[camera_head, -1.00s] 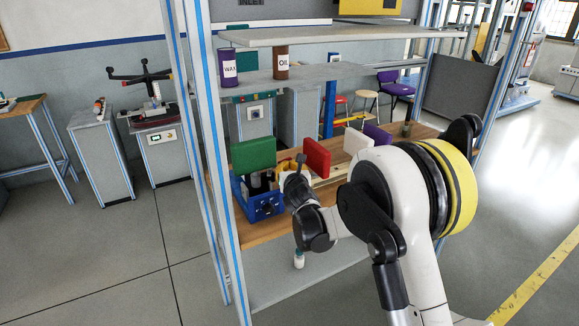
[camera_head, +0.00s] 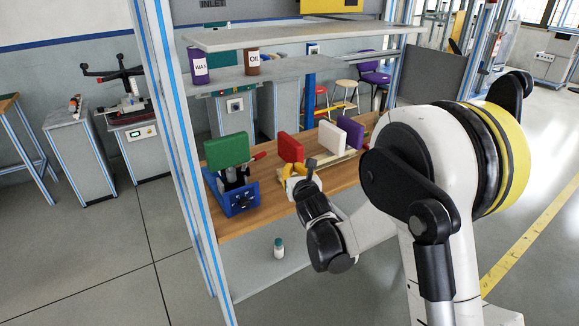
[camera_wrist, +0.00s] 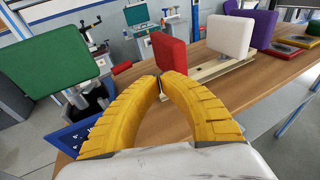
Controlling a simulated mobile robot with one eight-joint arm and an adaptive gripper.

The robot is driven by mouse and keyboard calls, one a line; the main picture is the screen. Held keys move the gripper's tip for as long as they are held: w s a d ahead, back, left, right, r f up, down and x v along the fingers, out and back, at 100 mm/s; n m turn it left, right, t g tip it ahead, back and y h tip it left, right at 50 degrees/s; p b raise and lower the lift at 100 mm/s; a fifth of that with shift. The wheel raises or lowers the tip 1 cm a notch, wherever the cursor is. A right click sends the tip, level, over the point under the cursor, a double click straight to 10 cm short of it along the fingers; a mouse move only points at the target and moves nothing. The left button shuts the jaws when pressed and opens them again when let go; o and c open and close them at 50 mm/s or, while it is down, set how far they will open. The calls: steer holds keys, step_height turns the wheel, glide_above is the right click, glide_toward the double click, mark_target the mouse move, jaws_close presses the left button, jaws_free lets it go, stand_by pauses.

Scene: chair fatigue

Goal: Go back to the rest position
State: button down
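My gripper (camera_head: 289,171) is over the wooden workbench, in front of the red panel (camera_head: 290,149). In the wrist view, the yellow fingers of my gripper (camera_wrist: 160,80) curve in and their tips meet, with nothing seen held between them. The red panel stands just beyond the tips in the wrist view (camera_wrist: 168,52), apparently apart from them. My arm reaches in from the right in the head view.
A green panel (camera_head: 226,150) sits upright on a blue fixture (camera_head: 243,198) left of my gripper. White (camera_head: 332,146) and purple (camera_head: 351,132) panels stand to the right on the bench (camera_head: 270,213).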

steer(key=s+d+r+m+g+h, duration=0.1)
steer(key=s+d+r+m+g, duration=0.1)
steer(key=s+d+r+m, duration=0.45)
steer(key=s+d+r+m+g+h, duration=0.15)
steer(key=s+d+m, duration=0.25)
steer(key=s+m, duration=0.55)
steer(key=s+d+f+m+g, duration=0.2)
steer(key=s+m, duration=0.8)
steer(key=s, duration=0.2)
steer(key=s+d+f+m+g, duration=0.2)
steer(key=s+m+g, duration=0.1)
steer(key=s+m, duration=0.8)
steer(key=shift+s+d+f+m, duration=0.2)
steer(key=shift+s+f+m, duration=0.05)
steer(key=shift+s+m, duration=0.1)
